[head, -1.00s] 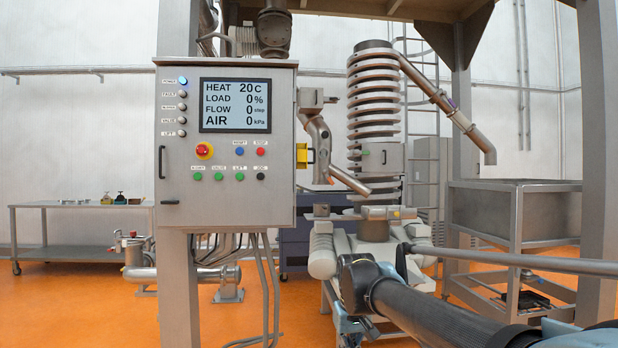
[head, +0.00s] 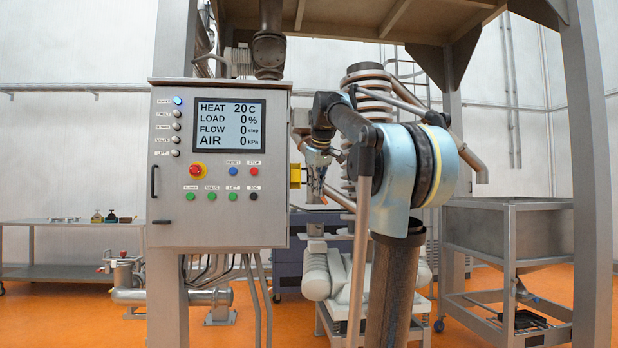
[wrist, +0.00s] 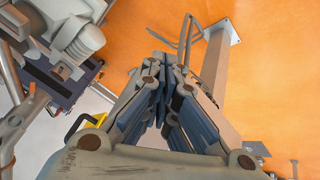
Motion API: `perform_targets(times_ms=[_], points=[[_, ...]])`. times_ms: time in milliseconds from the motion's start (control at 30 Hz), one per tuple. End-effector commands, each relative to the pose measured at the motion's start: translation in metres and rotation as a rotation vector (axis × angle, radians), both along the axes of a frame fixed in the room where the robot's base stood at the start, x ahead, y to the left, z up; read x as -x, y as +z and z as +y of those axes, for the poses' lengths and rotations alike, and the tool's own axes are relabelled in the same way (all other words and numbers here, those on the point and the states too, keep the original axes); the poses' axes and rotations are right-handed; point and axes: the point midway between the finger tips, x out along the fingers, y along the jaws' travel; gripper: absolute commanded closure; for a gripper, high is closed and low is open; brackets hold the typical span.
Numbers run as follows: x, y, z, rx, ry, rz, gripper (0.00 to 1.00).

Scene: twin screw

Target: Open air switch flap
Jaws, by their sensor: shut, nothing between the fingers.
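A yellow part (head: 296,175), which looks like the air switch flap, sits on the right side wall of the grey control cabinet (head: 220,228). I see it nearly edge-on and cannot tell whether it is open. My gripper (head: 318,190) hangs just right of it, pointing down, apart from it in the picture. In the wrist view my gripper (wrist: 163,75) is shut with nothing between the fingers. A yellow piece (wrist: 88,120) shows there at the left, partly hidden behind the gripper body.
The cabinet's screen (head: 231,126) reads air 0 kPa. A ribbed column (head: 372,80) stands behind my arm. A steel hopper (head: 505,235) is at the right, and a side table (head: 65,240) at the left. Orange floor is free in front of it.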

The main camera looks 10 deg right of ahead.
Motion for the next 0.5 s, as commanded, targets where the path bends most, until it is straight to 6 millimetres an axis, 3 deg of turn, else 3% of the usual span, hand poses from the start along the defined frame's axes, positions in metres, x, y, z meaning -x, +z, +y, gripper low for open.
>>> perform_targets(times_ms=[33,200,333,500], points=[[-0.014,0.02,0.001,0.011,0.023,-0.016,1.0],[-0.051,0.077,0.006,0.053,0.104,-0.068,1.0],[-0.073,0.109,0.009,0.083,0.157,-0.105,1.0],[-0.09,0.134,0.011,0.11,0.2,-0.135,1.0]])
